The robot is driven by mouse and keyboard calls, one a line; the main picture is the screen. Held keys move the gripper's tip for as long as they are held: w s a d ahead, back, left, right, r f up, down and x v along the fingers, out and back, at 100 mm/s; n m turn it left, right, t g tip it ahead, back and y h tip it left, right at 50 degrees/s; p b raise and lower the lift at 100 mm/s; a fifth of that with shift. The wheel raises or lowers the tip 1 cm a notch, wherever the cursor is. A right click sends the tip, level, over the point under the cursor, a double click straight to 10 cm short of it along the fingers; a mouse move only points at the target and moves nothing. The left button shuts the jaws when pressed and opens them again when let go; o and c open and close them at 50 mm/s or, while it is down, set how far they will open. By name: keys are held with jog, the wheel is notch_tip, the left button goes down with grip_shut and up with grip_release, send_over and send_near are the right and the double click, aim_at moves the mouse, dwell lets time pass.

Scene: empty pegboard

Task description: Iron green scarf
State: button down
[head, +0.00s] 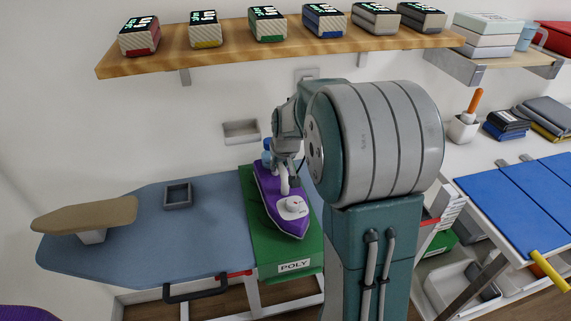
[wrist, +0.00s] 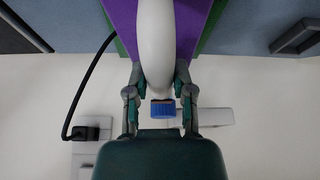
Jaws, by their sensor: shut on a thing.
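The purple iron (head: 280,202) with a white handle and dial rests on the green scarf (head: 310,247), or just over it; the exact contact cannot be told. The scarf lies flat across the right part of the ironing board (head: 215,240) and hangs over its front edge with a "POLY" label. My gripper (head: 283,160) is at the back end of the iron. In the wrist view my gripper (wrist: 156,80) has its fingers closed on both sides of the white handle (wrist: 155,45). My arm hides the right end of the board.
A small grey tray (head: 177,195) and a tan sleeve board (head: 85,214) stand on the board's left part. A black cord runs from the iron to a wall plug (wrist: 85,132). A blue-topped table (head: 520,205) is at right.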

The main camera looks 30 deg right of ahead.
jog(key=shift+w+a+r, duration=0.1)
jog(key=shift+w+a, duration=0.2)
jog(key=shift+a, duration=0.6)
jog(key=shift+w+a, duration=0.25)
jog(key=shift+a, duration=0.6)
jog(key=shift+f, duration=0.65)
jog(key=shift+s, duration=0.15)
jog(key=shift+s+a, duration=0.3)
jog(key=shift+s, duration=0.6)
jog(key=shift+w, duration=0.15)
